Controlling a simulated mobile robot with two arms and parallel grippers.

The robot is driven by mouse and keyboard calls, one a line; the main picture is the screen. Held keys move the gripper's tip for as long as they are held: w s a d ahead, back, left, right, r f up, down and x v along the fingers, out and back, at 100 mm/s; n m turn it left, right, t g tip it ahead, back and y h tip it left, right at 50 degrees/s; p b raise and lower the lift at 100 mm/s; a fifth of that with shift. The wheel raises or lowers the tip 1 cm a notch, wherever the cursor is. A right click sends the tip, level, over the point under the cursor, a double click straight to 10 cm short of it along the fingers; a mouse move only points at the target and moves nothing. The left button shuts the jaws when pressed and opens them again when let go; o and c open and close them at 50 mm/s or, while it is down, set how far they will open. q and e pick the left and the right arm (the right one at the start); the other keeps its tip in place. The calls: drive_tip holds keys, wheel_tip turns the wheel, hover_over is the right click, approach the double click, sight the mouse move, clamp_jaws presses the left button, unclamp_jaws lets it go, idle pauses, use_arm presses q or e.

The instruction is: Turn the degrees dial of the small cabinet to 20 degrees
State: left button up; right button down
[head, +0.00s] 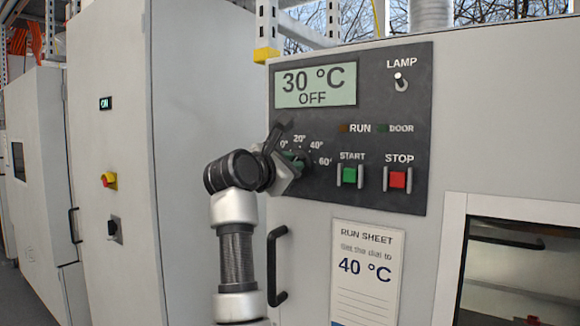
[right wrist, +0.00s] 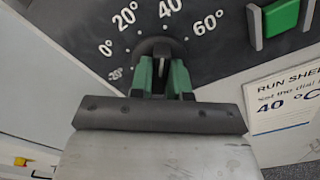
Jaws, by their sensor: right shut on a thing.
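The degrees dial (right wrist: 160,47) is a dark round knob on the black control panel of the small cabinet (head: 480,110). Its printed scale runs from -20° to 60°. My right gripper (right wrist: 165,76) is shut on the dial, with its green fingers on either side of the knob's grip. In the head view my right gripper (head: 294,160) covers most of the dial and part of the scale. The knob points up, between the 20° and 40° marks. The display (head: 315,87) reads 30 °C and OFF. My left gripper is not in view.
Right of the dial are the green START button (head: 350,175), the red STOP button (head: 397,179) and the LAMP switch (head: 401,82). A run sheet (head: 364,268) below reads 40 °C. A black door handle (head: 277,265) stands out close to my right arm.

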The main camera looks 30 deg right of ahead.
drive_tip(key=shift+w+n, duration=0.1)
drive_tip(key=shift+n, duration=3.5)
drive_tip(key=c, duration=1.1)
unclamp_jaws()
drive_tip(key=shift+a, duration=0.1)
drive_tip(key=shift+b, duration=0.3)
drive_tip(key=shift+b+v, duration=2.3)
drive_tip(key=shift+v, duration=3.05)
